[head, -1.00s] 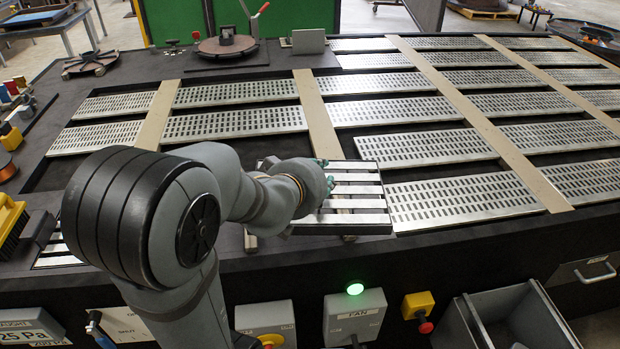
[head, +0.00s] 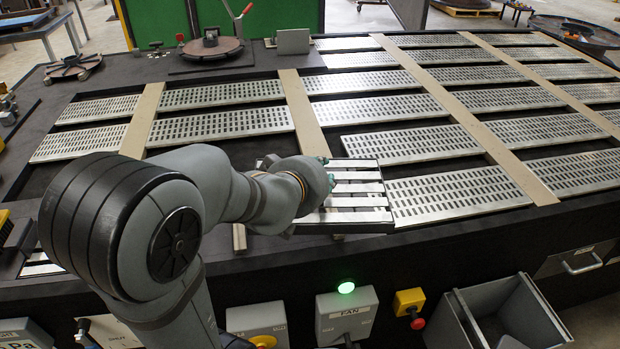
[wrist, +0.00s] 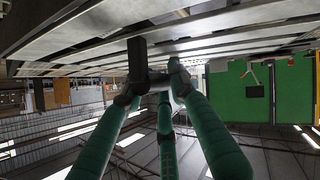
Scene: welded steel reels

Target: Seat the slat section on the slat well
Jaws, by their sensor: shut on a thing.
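The slat section (head: 352,203) is a short panel of several pale metal bars in a dark frame. In the head view it is at the front of the black table, close beside the left end of the front right perforated panel. My gripper (head: 325,181) is at its left side, partly hidden by my wrist. In the wrist view the green fingers of my gripper (wrist: 155,80) are closed on a dark upright piece (wrist: 138,62) of the section. The slat well cannot be made out clearly; the section and my arm cover that part of the table. Whether the section touches the table is unclear.
Perforated panels (head: 460,192) lie in rows across the table, divided by tan strips (head: 505,165). A round reel plate (head: 212,47) stands at the back. Control boxes (head: 346,318) and a grey bin (head: 510,318) are along the front.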

